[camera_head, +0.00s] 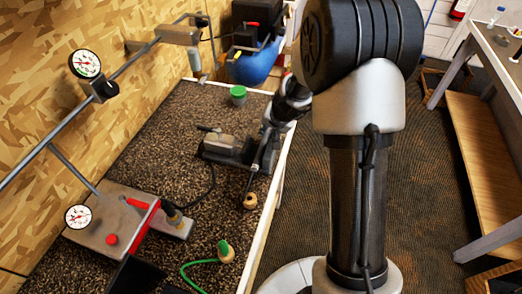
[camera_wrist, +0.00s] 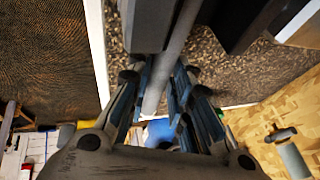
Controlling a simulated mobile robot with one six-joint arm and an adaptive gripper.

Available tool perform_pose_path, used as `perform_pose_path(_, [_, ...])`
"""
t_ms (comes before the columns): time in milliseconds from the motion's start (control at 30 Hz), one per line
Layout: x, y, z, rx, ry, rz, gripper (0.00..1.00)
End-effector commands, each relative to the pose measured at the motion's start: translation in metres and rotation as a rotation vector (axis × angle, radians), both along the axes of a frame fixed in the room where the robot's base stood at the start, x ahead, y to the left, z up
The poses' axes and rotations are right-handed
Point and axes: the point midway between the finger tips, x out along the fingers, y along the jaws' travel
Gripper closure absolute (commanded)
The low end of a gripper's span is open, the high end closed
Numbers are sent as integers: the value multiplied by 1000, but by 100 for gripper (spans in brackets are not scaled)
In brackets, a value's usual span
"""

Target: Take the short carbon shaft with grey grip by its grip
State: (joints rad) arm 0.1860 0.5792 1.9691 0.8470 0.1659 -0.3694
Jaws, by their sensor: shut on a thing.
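The short carbon shaft with the grey grip shows in the wrist view as a grey rod (camera_wrist: 178,42) running from the top down between my fingers. My gripper (camera_wrist: 161,82) is shut on this grey grip. In the head view my gripper (camera_head: 271,126) is small and dark at the right side of the bench vise (camera_head: 228,149). A thin dark shaft (camera_head: 255,172) slants down from it towards a round wooden knob (camera_head: 250,200). The gripper and arm hide much of the grip there, and I cannot tell whether the vise touches the shaft.
The speckled bench top (camera_head: 150,150) has a pale right edge. A green-lidded jar (camera_head: 238,92) stands behind the vise. A gauge fixture (camera_head: 125,215) is at the left front, and a green hose with a fitting (camera_head: 226,252) lies in front. Open floor is at right.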

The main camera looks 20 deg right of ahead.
Motion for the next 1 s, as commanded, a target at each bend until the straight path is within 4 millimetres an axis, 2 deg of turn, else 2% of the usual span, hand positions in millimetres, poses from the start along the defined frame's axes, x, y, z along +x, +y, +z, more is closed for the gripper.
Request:
perform_pose_path(100, [0, 0, 0, 0, 0, 0, 100])
perform_pose_path(667, [0, 0, 4, 0, 0, 0, 100])
perform_pose_path(867, [0, 0, 24, 0, -1, 1, 100])
perform_pose_path(1000, [1, 0, 48, -1, -2, 1, 100])
